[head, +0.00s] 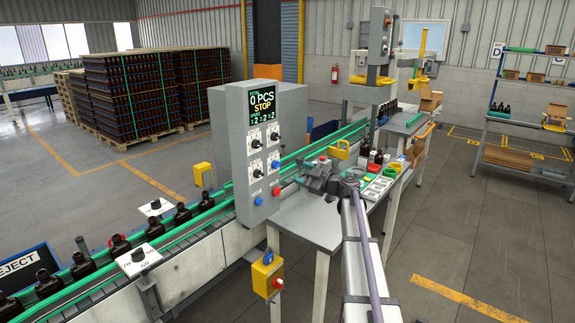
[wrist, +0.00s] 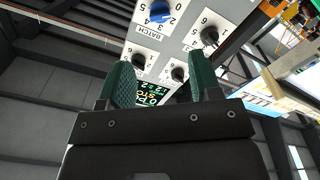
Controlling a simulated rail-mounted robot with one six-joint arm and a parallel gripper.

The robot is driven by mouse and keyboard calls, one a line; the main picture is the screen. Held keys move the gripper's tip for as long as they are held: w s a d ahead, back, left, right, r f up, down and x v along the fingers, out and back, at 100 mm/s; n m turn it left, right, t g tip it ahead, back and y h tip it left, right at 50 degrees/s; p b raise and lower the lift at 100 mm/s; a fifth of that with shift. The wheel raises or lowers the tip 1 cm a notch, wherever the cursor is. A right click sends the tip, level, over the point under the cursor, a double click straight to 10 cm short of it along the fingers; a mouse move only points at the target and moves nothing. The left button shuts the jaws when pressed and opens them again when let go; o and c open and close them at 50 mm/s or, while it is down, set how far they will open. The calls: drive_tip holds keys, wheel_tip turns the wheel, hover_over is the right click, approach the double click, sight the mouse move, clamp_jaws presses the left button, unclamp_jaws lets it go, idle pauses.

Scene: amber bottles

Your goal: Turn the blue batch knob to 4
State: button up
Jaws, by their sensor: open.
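The blue batch knob (head: 276,164) is the lower right of the knobs on the grey control panel (head: 240,150). In the wrist view the panel appears upside down, and the blue knob (wrist: 159,12) is at the top edge, with the word BATCH and the digits 2, 3 and 4 visible beside it. Its pointer setting is too small to tell. My gripper (head: 316,180) is right of the panel in the head view, apart from the knob. In the wrist view my gripper (wrist: 163,68) is open and empty, its green fingers spread below the knob.
Black knobs (wrist: 209,36) sit close around the blue one. The panel display (head: 262,104) reads 0 PCS, STOP. A conveyor with amber bottles (head: 182,214) runs beside the panel. A grey table (head: 310,225) with coloured trays lies beneath my arm.

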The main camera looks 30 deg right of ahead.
sight(279, 166)
drive_tip(key=x, duration=1.1)
drive_tip(key=shift+f, duration=0.1)
drive_tip(key=c, duration=0.9)
